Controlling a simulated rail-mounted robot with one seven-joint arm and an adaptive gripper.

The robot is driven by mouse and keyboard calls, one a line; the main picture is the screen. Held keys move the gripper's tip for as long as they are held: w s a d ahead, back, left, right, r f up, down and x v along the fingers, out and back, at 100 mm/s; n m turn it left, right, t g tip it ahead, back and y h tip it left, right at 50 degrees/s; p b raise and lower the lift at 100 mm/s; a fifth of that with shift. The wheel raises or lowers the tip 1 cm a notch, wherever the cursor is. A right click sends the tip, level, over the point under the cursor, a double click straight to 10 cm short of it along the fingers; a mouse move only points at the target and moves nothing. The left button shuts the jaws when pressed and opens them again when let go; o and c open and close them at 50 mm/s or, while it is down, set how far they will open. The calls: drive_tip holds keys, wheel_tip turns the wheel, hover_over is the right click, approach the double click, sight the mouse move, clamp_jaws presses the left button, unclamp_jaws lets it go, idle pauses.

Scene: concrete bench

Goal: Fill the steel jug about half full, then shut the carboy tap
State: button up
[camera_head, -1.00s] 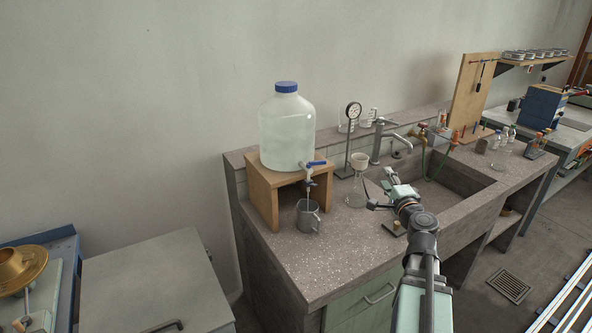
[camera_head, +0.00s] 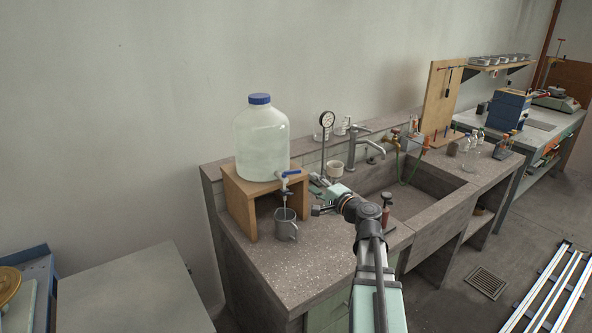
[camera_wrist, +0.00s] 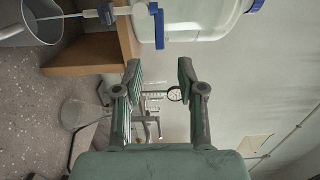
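The steel jug (camera_head: 287,231) stands upright on the bench below the tap; its open mouth shows at the wrist view's upper left (camera_wrist: 44,32). The clear carboy (camera_head: 262,145) with a blue cap sits on a wooden stand. Its tap (camera_head: 285,183) has a blue lever (camera_head: 292,172) lying sideways; the lever also shows in the wrist view (camera_wrist: 159,26). A thin pale stream (camera_wrist: 72,16) runs from the tap into the jug. The water level inside cannot be made out. My gripper (camera_wrist: 160,72) is open and empty, right of the tap, and touches nothing.
The wooden stand (camera_head: 238,191) is beside the jug. A gauge on a rod (camera_head: 326,120) and a flask with funnel (camera_head: 334,169) stand close behind my gripper. The sink (camera_head: 412,196) lies to the right. The bench front before the jug is clear.

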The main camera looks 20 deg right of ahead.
sight(297, 172)
drive_tip(key=w, duration=0.3)
drive_tip(key=w+a+p, duration=0.1)
drive_tip(key=w, duration=0.2)
drive_tip(key=w+a+p, duration=0.1)
drive_tip(key=w, duration=0.3)
drive_tip(key=shift+c, duration=0.3)
clamp_jaws()
